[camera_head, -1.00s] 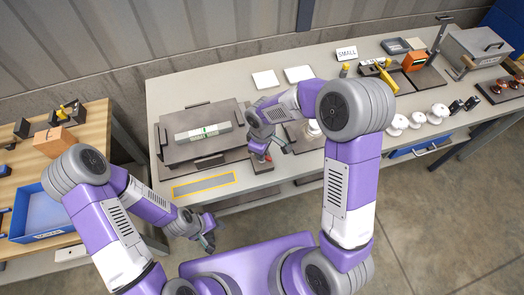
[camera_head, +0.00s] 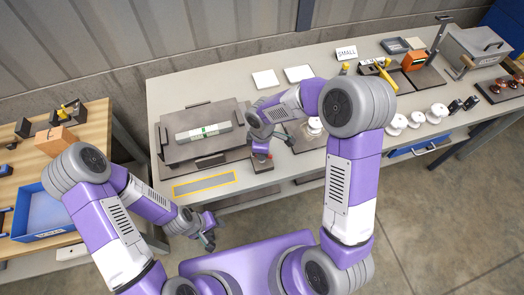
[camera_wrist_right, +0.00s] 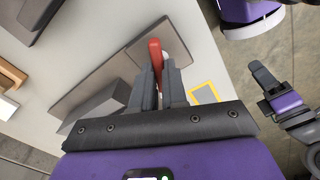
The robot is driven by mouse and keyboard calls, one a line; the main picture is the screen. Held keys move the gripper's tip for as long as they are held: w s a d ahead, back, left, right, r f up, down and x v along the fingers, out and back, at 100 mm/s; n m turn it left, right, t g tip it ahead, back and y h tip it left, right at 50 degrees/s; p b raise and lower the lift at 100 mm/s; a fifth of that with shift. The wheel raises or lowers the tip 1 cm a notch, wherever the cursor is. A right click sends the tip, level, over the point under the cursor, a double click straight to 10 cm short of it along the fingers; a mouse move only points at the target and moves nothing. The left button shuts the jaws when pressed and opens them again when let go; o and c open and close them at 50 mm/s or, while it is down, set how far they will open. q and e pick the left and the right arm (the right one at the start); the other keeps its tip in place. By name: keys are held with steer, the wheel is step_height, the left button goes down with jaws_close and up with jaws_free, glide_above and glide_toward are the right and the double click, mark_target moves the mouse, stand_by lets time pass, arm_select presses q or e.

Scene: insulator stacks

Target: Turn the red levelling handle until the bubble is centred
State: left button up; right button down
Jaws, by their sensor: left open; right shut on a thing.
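The spirit level (camera_head: 190,136) is a pale bar with a green vial near its middle. It lies on the grey levelling plate (camera_head: 180,152) on the bench. The bubble is too small to make out. The red levelling handle (camera_wrist_right: 155,50) stands at the plate's right front corner; it also shows in the head view (camera_head: 262,157). My right gripper (camera_wrist_right: 160,80) is shut on the handle, its fingers on either side of it. In the head view its wrist covers part of the handle. My left gripper (camera_head: 208,236) is open and empty, in front of the bench, away from the plate.
A yellow-outlined grey strip (camera_head: 204,185) lies at the bench's front edge. Two white tiles (camera_head: 265,79) lie behind my right wrist. White insulators (camera_head: 396,124) stand further right. A blue bin (camera_head: 42,212) sits on the wooden table at left.

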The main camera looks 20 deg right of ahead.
steer(key=c, duration=1.2)
jaws_free()
steer(key=shift+o, duration=0.2)
steer(key=shift+r, duration=0.15)
step_height(320, 180, up, 7)
steer(key=shift+r+p, duration=0.15)
steer(key=shift+p, duration=0.4)
